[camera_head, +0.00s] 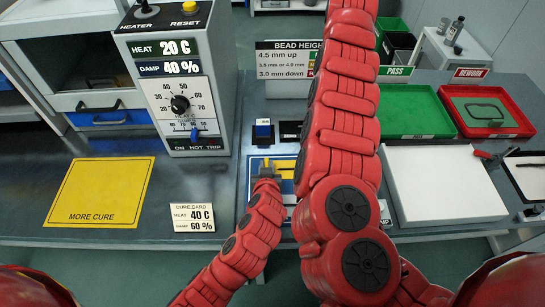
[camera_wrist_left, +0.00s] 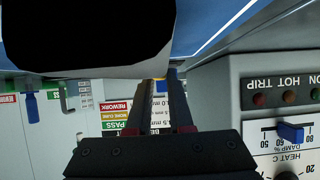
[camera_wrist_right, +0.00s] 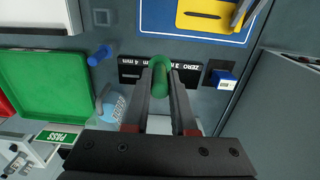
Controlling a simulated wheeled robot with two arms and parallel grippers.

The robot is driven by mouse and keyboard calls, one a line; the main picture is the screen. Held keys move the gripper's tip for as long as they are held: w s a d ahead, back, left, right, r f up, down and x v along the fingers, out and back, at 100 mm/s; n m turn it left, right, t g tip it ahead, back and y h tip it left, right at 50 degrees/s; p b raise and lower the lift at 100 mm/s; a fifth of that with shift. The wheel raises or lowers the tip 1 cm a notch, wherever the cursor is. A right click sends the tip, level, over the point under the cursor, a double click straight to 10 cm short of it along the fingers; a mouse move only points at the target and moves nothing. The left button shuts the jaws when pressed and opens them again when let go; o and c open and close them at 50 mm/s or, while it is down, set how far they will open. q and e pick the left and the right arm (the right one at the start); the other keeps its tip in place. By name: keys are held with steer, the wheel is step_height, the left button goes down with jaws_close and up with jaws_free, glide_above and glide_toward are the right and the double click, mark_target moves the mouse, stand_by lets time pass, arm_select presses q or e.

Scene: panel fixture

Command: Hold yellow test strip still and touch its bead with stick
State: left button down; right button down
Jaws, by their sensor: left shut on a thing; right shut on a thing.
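The yellow test strip (camera_head: 285,164) lies on the blue board (camera_head: 254,190) in the head view. It also shows at the top of the right wrist view (camera_wrist_right: 203,14). My left gripper (camera_head: 266,172) is shut on the strip's left part. In the left wrist view, only a sliver of yellow shows beyond the fingers (camera_wrist_left: 163,90). My right gripper (camera_wrist_right: 160,90) is shut on a green round-ended piece, seemingly the stick (camera_wrist_right: 157,62), apart from the strip. My right arm hides this gripper in the head view.
A blue-and-white block (camera_head: 263,130) and black gauge blocks (camera_wrist_right: 160,73) stand behind the strip. Green (camera_head: 415,112) and red (camera_head: 520,128) trays and a white panel (camera_head: 440,185) are at right.

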steer(key=s+a+f+h, duration=0.3)
steer(key=s+a, duration=0.1)
steer(key=a, duration=0.2)
steer(key=s+a+f+h, duration=0.3)
steer(key=a+f+h, duration=0.1)
steer(key=a, duration=0.2)
glide_above(282, 170)
steer(key=shift+w+f, duration=0.1)
steer(key=shift+f, duration=2.6)
steer(key=shift+f, duration=0.75)
steer(key=shift+r, duration=0.1)
step_height(282, 170, up, 7)
stand_by(0.3)
arm_select(q)
steer(key=c, duration=0.7)
jaws_free()
steer(key=shift+c, duration=0.2)
steer(key=shift+s, duration=0.1)
